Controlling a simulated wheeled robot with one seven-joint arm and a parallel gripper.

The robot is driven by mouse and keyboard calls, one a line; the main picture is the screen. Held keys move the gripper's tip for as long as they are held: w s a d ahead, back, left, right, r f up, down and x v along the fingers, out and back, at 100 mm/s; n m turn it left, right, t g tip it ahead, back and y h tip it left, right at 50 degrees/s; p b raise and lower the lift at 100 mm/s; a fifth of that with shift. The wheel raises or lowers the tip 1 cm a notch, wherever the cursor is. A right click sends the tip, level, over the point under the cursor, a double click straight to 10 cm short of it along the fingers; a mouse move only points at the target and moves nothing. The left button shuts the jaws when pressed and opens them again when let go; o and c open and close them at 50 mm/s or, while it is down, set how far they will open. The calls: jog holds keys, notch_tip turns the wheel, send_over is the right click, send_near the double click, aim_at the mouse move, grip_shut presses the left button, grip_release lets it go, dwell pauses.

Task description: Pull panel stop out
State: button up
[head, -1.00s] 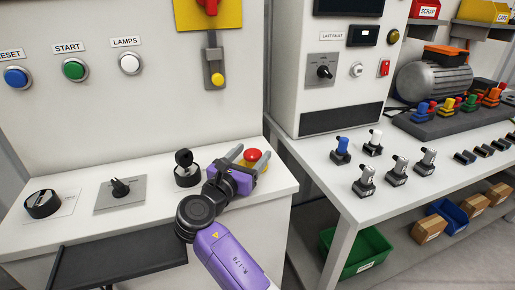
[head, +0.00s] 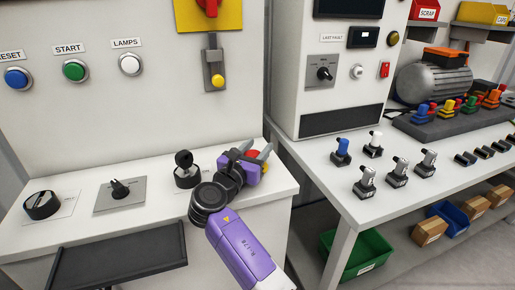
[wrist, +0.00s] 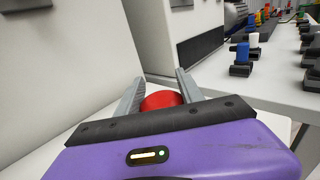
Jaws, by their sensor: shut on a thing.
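The panel stop is a red mushroom button (wrist: 162,100) on a yellow base, at the right end of the white console ledge. In the head view the red button (head: 253,155) is mostly hidden behind my gripper. My gripper (head: 257,153) has its two grey fingers on either side of the red head. In the wrist view the fingers of my gripper (wrist: 159,88) flank the button, and it is shut on it. The yellow base is mostly hidden now.
A black key switch (head: 186,170) stands just left of my gripper on the ledge. A workbench (head: 345,190) with several small parts is to the right.

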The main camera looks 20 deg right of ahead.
grip_shut()
notch_tip(320, 180, up, 2)
jog(key=p, duration=0.3)
jog(key=shift+f, duration=0.1)
jog(key=o, duration=1.4)
grip_release()
jog(key=shift+c, duration=0.2)
jog(key=shift+s, duration=0.1)
jog(key=v, duration=0.7)
jog(key=shift+s+a, duration=0.3)
